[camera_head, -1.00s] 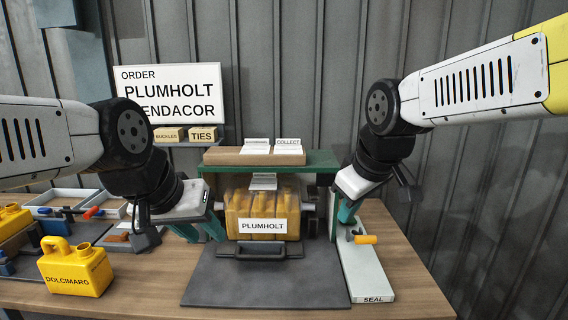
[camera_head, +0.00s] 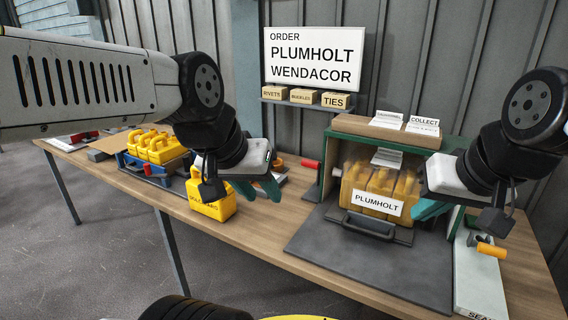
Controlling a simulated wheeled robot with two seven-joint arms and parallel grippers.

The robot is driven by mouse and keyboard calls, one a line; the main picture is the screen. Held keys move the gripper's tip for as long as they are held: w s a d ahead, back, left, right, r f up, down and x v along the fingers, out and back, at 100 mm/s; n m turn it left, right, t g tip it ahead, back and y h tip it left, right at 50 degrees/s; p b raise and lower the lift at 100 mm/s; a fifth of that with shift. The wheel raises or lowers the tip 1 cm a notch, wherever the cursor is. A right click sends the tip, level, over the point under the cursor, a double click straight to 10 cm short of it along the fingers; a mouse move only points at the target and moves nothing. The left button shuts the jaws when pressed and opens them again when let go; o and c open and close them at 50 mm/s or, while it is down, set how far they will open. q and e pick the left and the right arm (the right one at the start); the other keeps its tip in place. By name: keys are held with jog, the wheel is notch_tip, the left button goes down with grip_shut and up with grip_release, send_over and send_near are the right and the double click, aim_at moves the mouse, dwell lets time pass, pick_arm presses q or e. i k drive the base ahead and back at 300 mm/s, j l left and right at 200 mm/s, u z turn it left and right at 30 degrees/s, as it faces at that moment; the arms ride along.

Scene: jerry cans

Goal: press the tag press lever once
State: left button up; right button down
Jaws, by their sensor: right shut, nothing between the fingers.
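A lever with an orange grip (camera_head: 491,250) stands on a pale plate marked SEAL (camera_head: 478,290), at the right. A red grip (camera_head: 311,165) shows left of the green frame (camera_head: 327,180). I cannot tell which belongs to the tag press. My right gripper (camera_head: 428,212) is shut and empty, in front of the frame's right side, left of the orange grip and apart from it. My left gripper (camera_head: 264,197) is open and empty, left of the frame and beside a single yellow can (camera_head: 214,207). Part of the SEAL plate is hidden behind my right wrist.
Yellow cans labelled PLUMHOLT (camera_head: 377,204) stand inside the frame, behind a dark handle (camera_head: 369,226) and a dark mat (camera_head: 370,262). An order sign (camera_head: 313,60) hangs behind. The mat is clear.

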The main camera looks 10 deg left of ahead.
aim_at(305, 162)
jog(key=u, duration=0.25)
jog(key=i+u, duration=0.75)
jog(key=k+l, duration=0.05)
jog(key=k, duration=0.05)
